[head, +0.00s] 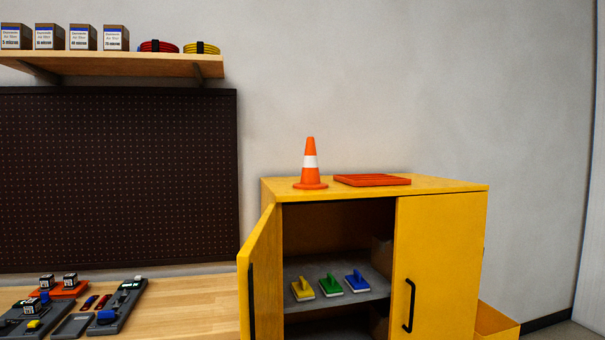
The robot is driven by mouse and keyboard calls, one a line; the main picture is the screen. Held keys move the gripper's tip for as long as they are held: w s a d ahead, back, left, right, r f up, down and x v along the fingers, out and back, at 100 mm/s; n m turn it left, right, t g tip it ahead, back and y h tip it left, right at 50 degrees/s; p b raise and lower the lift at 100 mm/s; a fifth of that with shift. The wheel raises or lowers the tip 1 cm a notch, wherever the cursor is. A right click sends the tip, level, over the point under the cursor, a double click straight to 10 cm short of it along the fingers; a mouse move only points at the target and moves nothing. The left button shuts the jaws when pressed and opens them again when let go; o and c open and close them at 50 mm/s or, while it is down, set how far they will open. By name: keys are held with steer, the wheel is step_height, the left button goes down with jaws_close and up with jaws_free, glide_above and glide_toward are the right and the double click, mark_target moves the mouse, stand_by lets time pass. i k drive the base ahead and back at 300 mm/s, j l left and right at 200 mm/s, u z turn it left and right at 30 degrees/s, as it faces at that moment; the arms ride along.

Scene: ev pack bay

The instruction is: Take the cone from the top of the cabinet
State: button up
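An orange cone (310,168) with a white band stands upright on top of the yellow cabinet (440,255), toward the left part of its top. The cabinet's left door (262,275) is swung open and its right door is shut. My gripper is not in view.
A flat orange tray-like item (372,180) lies right of the cone. Inside the cabinet, a shelf (345,270) holds yellow, green and blue handled blocks. A wooden bench (190,305) with devices stands left, below a pegboard (118,180) and wall shelf (120,63). A yellow bin (497,322) sits right.

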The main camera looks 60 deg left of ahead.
mark_target(310, 180)
steer(key=i+u, duration=0.25)
steer(key=u, duration=0.15)
steer(key=i+u, duration=0.3)
steer(key=u, duration=0.15)
steer(key=i+l+u, duration=0.25)
steer(key=u, duration=0.15)
steer(key=i+l+u, duration=0.2)
steer(key=u, duration=0.2)
